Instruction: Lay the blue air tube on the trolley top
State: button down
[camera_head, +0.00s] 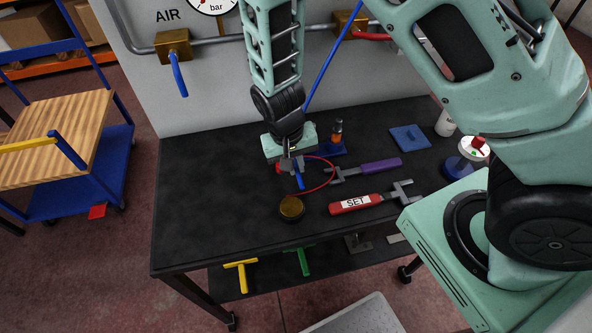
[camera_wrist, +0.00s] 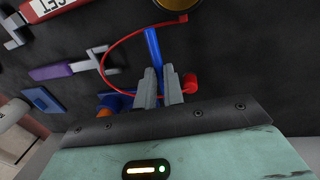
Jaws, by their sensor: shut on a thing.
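My gripper (camera_head: 293,168) is low over the black table and shut on a blue tube (camera_head: 300,181). In the wrist view the blue tube (camera_wrist: 153,48) sticks out past my gripper's fingertips (camera_wrist: 161,80). The trolley (camera_head: 75,165), with a light wooden top (camera_head: 60,122) and blue frame, stands apart at the left. The visible top is bare.
A thin red loop (camera_head: 331,178) lies around my gripper. On the black table (camera_head: 205,185) are a brass disc (camera_head: 291,207), a red SET wrench (camera_head: 356,203), a purple-handled wrench (camera_head: 380,166) and a blue pad (camera_head: 410,138). The table's left part is clear.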

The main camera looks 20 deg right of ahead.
jog(key=shift+f, duration=1.6)
jog(key=shift+f, duration=0.1)
jog(key=c, duration=1.5)
grip_release()
